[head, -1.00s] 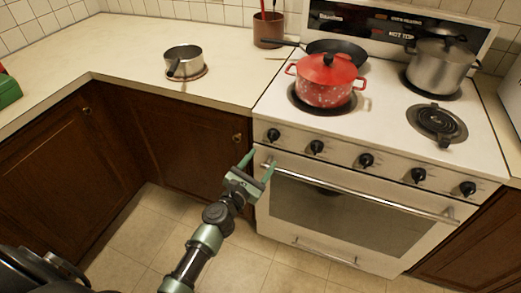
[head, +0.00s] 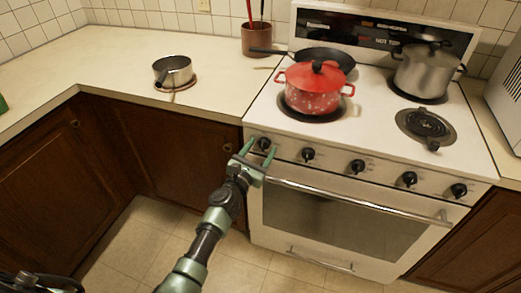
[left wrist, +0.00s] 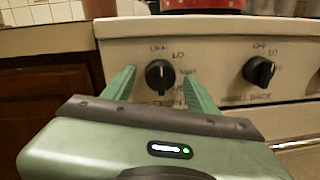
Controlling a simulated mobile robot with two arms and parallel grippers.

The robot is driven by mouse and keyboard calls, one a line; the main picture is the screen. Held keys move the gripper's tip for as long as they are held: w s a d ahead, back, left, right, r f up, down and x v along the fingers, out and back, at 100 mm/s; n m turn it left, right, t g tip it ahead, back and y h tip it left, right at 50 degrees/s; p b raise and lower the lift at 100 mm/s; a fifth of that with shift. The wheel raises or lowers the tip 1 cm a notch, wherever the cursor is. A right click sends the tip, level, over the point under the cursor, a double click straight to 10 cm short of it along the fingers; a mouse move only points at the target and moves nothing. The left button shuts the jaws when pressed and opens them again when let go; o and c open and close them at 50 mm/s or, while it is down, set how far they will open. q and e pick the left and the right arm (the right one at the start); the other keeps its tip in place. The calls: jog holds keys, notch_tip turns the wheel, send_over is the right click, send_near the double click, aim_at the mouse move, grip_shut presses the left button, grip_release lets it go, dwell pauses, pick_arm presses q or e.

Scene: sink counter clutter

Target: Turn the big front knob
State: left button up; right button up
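A row of several black knobs runs along the white stove's front panel. The leftmost knob (head: 263,144) also shows in the left wrist view (left wrist: 160,76), its pointer near vertical. My left gripper (head: 258,150) is open and empty in front of this knob. In the left wrist view the two green fingers (left wrist: 159,84) stand either side of it, with gaps; I cannot tell whether the tips reach its depth. The second knob (head: 308,154) is to the right, also in the left wrist view (left wrist: 258,70). Their labels are only partly readable. My right gripper is not in view.
The oven handle (head: 360,200) runs below the knobs. A red pot (head: 313,95), a dark pan (head: 325,58) and a steel pot (head: 425,75) stand on the stove (head: 375,115). A small saucepan (head: 173,72) is on the left counter.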

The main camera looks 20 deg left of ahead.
pick_arm(q)
grip_shut()
jog(key=shift+m, duration=0.3)
jog(key=m, duration=0.3)
jog(key=shift+r+m+p, duration=0.1)
jog(key=shift+m+p, duration=0.2)
jog(key=shift+m+g+p, duration=0.3)
jog(key=shift+m+p, duration=0.15)
jog(key=shift+m, duration=1.65)
jog(key=shift+o, duration=0.4)
grip_release()
